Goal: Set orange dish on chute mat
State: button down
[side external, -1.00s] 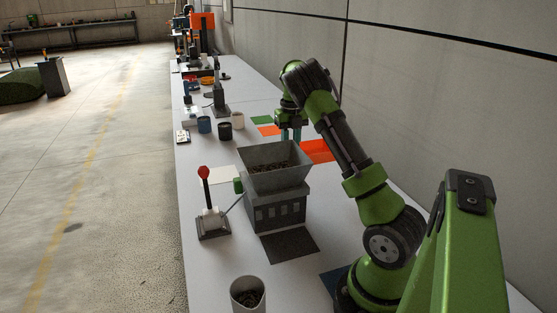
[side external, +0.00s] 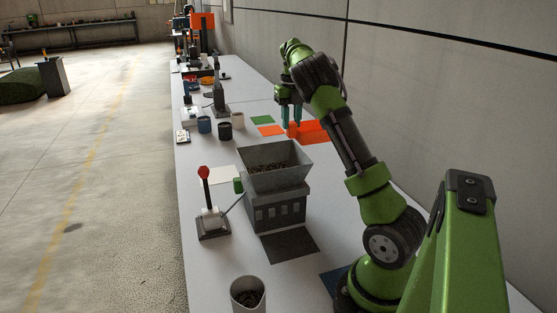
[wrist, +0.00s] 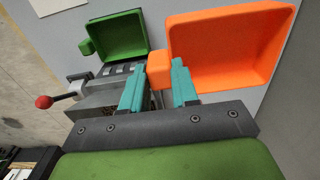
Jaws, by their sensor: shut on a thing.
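The orange dish (wrist: 232,45) is a rectangular open tray with a small tab on its left, and it looks empty. My gripper (wrist: 160,85) is shut on that tab. In the side external view the dish (side external: 313,131) hangs from my gripper (side external: 291,126) beyond the grey hopper machine, seemingly above the table. A dark mat (side external: 290,246) lies bare at the near foot of the machine; no mat is labelled, so I cannot tell whether it is the chute mat. A green dish (wrist: 118,38) with a tab sits against the machine's far side.
The hopper machine (side external: 276,190) stands mid-table with a red-knobbed lever (side external: 204,173) on its left. A white cup (side external: 247,295) stands at the front. A wall is on the right.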

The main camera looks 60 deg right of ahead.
jog(key=r, duration=0.4)
jog(key=shift+s+a+r, duration=0.15)
jog(key=shift+s+r, duration=0.05)
jog(key=shift+r, duration=0.1)
jog(key=s+a+f+m, duration=0.1)
jog(key=s+a+m, duration=0.8)
jog(key=m, duration=0.9)
jog(key=s+a+m, duration=0.8)
jog(key=a+m, duration=0.3)
jog(key=m, duration=0.7)
notch_tip(320, 180, down, 12)
jog(key=shift+w, duration=0.2)
jog(key=shift+f, duration=3.95)
